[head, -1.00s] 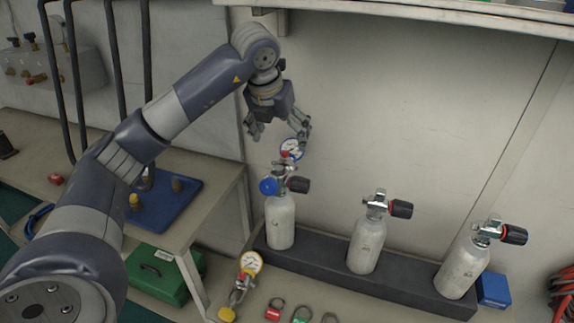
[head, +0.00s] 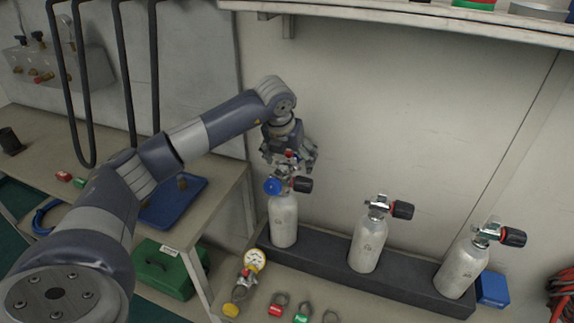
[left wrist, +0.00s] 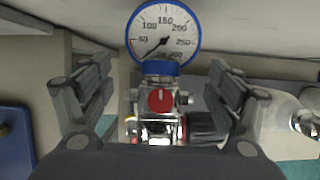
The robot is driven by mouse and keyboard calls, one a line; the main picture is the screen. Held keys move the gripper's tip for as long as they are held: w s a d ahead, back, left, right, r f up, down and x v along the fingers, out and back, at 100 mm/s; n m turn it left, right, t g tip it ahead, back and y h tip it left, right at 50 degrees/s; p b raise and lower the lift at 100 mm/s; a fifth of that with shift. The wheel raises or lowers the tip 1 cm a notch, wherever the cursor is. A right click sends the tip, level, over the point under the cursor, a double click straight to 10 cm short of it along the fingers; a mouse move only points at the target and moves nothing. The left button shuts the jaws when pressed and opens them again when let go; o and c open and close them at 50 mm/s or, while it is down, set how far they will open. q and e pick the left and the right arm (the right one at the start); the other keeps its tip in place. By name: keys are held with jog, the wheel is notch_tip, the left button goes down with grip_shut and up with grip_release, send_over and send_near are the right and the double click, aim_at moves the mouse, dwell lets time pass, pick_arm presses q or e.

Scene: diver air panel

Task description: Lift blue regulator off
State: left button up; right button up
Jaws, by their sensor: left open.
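The blue regulator shows in the left wrist view as a round blue-rimmed gauge (left wrist: 164,40) above a metal body with a red knob (left wrist: 160,100). My left gripper (head: 288,158) is open, pointing down over the regulator. In the left wrist view its fingers (left wrist: 160,98) stand on both sides of the regulator body, with gaps on each side. My right gripper is not in view.
Two more white cylinders (head: 367,245) (head: 459,270) stand in the dark rack (head: 410,284) to the right. A yellow gauge regulator (head: 254,262) and several coloured tags lie in front. A shelf (head: 400,20) overhangs the wall above. A blue box (head: 493,289) is at right.

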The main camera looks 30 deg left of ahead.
pick_arm(q)
jog(key=c, duration=1.6)
jog(key=shift+r, duration=0.15)
jog(key=shift+c, duration=0.3)
jog(key=shift+r+p, duration=0.5)
jog(key=shift+r, duration=0.25)
notch_tip(320, 180, up, 2)
jog(key=shift+r+p, duration=0.1)
jog(key=shift+p, duration=0.6)
jog(key=s+d, duration=0.3)
jog(key=d, duration=0.7)
jog(key=s+d+b, duration=0.1)
jog(key=s+d, duration=0.1)
jog(key=d, duration=0.8)
jog(key=s+d+b, duration=0.1)
jog(key=s+d, duration=0.2)
jog(key=d, duration=0.8)
jog(key=shift+s, duration=0.35)
